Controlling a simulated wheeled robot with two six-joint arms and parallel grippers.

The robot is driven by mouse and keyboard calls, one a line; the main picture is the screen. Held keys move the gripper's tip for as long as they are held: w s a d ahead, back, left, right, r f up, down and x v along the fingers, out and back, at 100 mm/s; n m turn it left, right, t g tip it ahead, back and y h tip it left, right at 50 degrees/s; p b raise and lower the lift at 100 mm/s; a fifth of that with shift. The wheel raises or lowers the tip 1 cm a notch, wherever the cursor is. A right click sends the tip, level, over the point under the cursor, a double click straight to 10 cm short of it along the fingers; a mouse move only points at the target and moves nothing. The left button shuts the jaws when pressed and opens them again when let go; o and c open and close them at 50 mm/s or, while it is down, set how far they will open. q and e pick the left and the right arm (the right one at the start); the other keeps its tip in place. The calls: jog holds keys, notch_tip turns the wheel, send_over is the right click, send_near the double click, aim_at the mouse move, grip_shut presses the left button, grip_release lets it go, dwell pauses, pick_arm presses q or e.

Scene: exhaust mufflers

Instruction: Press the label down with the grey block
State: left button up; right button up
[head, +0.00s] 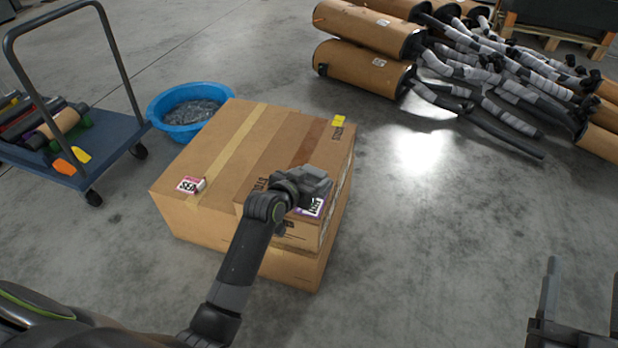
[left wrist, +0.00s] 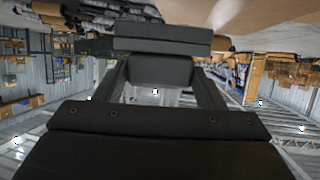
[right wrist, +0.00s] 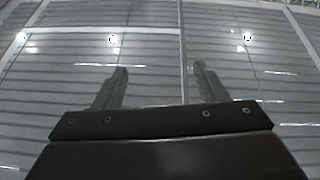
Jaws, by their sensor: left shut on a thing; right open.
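A large cardboard box (head: 215,160) stands on the floor in front of me. A white and purple label (head: 311,208) shows at its near right corner, partly covered by my left gripper (head: 300,182). The gripper is shut on the grey block (head: 316,181), which is over or beside the label at the box top. I cannot tell whether the block touches the label. In the left wrist view the grey block (left wrist: 160,72) sits between the fingers, with its wide part beyond them near the cardboard. My right gripper (right wrist: 157,88) is open and empty, away from the box.
A red and white label (head: 191,185) and a yellow sticker (head: 338,120) are also on the box. A blue tub (head: 160,98) and a trolley (head: 110,142) stand at left. Brown mufflers (head: 362,70) and wrapped pipes (head: 490,75) lie behind.

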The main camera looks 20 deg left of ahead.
pick_arm(q)
jog(key=shift+r, duration=0.3)
jog(key=shift+r+p, duration=0.25)
jog(key=shift+p, duration=0.3)
jog(key=shift+r, duration=0.25)
jog(key=shift+r+p, duration=0.2)
jog(key=shift+p, duration=0.25)
pick_arm(e)
notch_tip(320, 180, down, 13)
jog(key=s+m+g, duration=0.1)
jog(key=g, duration=0.7)
jog(key=shift+d+m, duration=0.25)
jog(key=shift+m, duration=0.05)
